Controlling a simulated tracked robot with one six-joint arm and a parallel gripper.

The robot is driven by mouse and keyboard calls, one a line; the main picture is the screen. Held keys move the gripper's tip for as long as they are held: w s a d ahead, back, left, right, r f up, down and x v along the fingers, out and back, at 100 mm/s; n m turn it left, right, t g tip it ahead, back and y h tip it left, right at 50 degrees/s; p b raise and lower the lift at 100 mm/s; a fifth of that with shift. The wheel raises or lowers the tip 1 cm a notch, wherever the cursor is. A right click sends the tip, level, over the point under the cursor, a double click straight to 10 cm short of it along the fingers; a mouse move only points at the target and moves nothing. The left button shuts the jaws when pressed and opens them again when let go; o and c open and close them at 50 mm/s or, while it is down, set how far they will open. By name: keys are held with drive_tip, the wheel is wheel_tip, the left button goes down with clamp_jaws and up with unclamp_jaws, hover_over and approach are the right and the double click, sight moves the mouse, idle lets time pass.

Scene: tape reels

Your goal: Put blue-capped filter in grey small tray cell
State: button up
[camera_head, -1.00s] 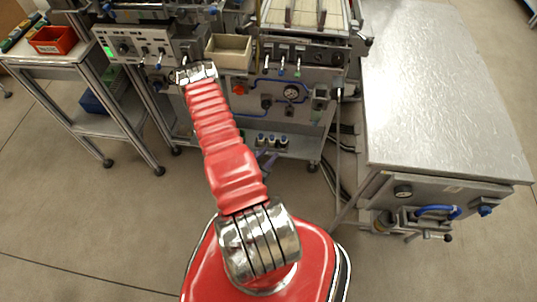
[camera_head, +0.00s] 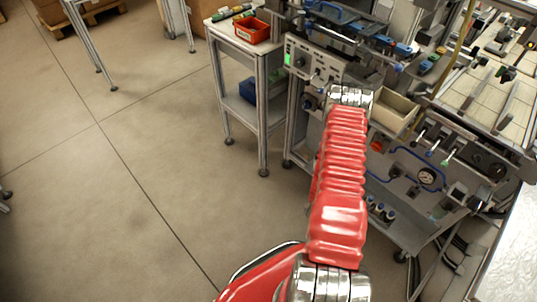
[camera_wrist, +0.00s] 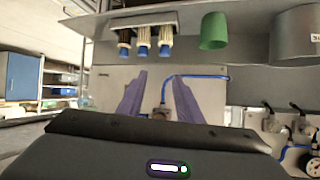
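Several filters stand in a row on the low shelf under the machine in the head view; one blue-capped filter (camera_head: 380,210) is in that row. In the wrist view the row appears upside down near the top, with blue caps pointing down; the middle blue-capped filter (camera_wrist: 143,42) is clear. My gripper (camera_wrist: 159,80) shows two purple fingers apart with nothing between them, a little away from the filters. In the head view my red arm hides the gripper. I cannot make out a grey small tray with cells.
A beige bin (camera_head: 396,110) sits on the machine's front ledge. A red bin (camera_head: 250,27) stands on a side table, with a blue bin (camera_head: 262,90) below. A green cup (camera_wrist: 214,31) is beside the filters.

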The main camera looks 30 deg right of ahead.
drive_tip(key=w+a+r+n+t+y, duration=0.2)
drive_tip(key=w+a+r, duration=0.1)
drive_tip(key=w+r, duration=0.55)
drive_tip(key=w+a+r+n+t+y, duration=0.1)
drive_tip(key=w+a+r+t+y, duration=0.3)
drive_tip(key=w, duration=0.8)
drive_tip(key=w+a+r+n+t+y, duration=0.1)
drive_tip(key=w+a+r+n, duration=0.25)
drive_tip(key=a+r, duration=0.35)
drive_tip(key=w+a+r+n+t+y, duration=0.1)
drive_tip(key=w+a+r+n, duration=0.1)
drive_tip(key=w+a+r, duration=0.5)
drive_tip(key=s+a+r+n+y, duration=0.2)
drive_tip(key=s+a+r+n, duration=0.15)
drive_tip(key=a+r, duration=0.5)
drive_tip(key=s+a+r+n+y, duration=0.2)
drive_tip(key=s+a+r, duration=0.2)
drive_tip(key=a+r, duration=0.4)
drive_tip(key=s+a+r+n+g, duration=0.1)
drive_tip(key=s+a+r+n, duration=0.1)
drive_tip(key=s, duration=0.6)
drive_tip(key=s+a+r+n, duration=0.3)
drive_tip(key=s+a+r, duration=0.1)
drive_tip(key=s, duration=0.5)
drive_tip(key=shift+a+r+n+g, duration=0.15)
drive_tip(key=shift+r+n+g, duration=0.2)
drive_tip(key=shift+r, duration=0.55)
drive_tip(key=shift+s, duration=0.1)
